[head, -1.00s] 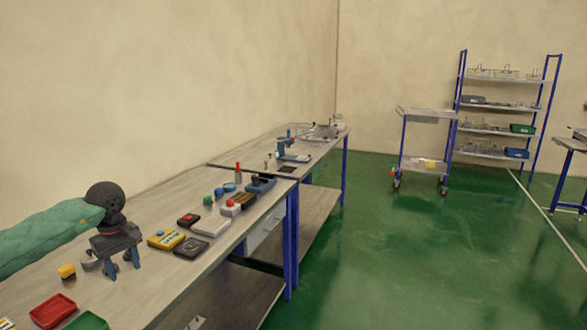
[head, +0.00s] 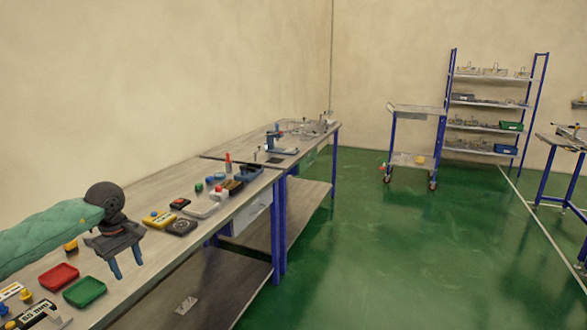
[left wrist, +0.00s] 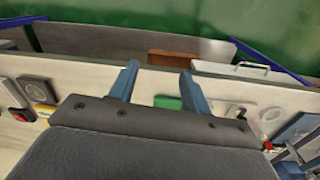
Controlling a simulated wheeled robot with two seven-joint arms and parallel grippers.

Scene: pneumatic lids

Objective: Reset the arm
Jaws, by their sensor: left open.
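My left gripper (head: 126,268) is open and empty. Its two blue-grey fingers point down near the front edge of the long workbench (head: 140,188), to the right of a green tray (head: 84,291). In the left wrist view my left gripper (left wrist: 158,75) shows its fingers spread apart with nothing between their tips. Beyond them are a brown box (left wrist: 172,57) and a pale surface with a handle (left wrist: 230,69). My right gripper is in neither view.
A red tray (head: 58,277) and small coloured parts lie on the bench near my left arm. A yellow box (head: 158,219) and a dark block (head: 180,228) lie farther along. A cart (head: 415,110) and a shelf rack (head: 488,104) stand at the back. The green floor (head: 370,260) is clear.

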